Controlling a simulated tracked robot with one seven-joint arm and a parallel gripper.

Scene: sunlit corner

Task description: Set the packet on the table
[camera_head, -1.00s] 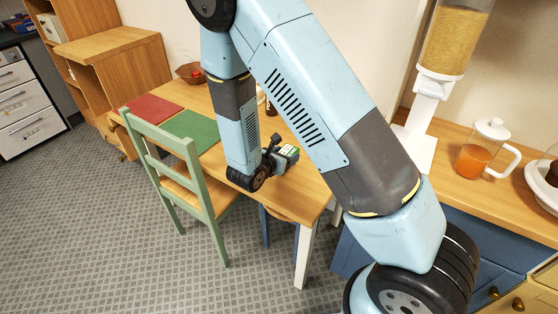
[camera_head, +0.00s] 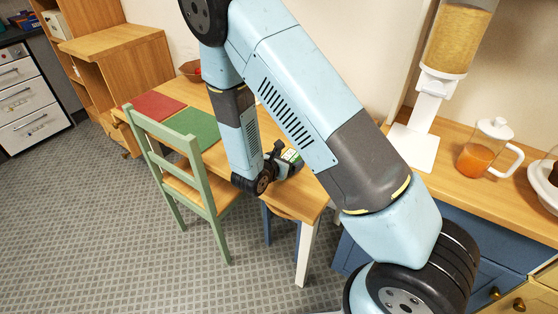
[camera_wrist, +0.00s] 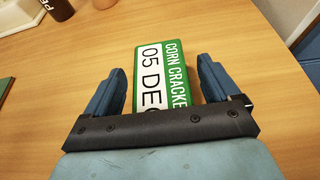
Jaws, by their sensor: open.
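The packet (camera_wrist: 165,65), green and white with "CORN CRACKE" and "05 DEC" lettering, lies label up on the wooden table (camera_wrist: 230,30). In the head view the packet (camera_head: 291,156) shows only in part beside my wrist, near the table's right end. My gripper (camera_wrist: 160,70) is open, with one blue finger on each side of the packet and a visible gap at both sides. The packet's near end is hidden behind the gripper's dark bar. My gripper (camera_head: 282,161) is low over the table (camera_head: 295,195) in the head view.
Red (camera_head: 154,105) and green (camera_head: 192,130) mats lie on the table's left. A green chair (camera_head: 190,180) stands in front. A dispenser (camera_head: 440,80) and jug (camera_head: 488,148) stand right.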

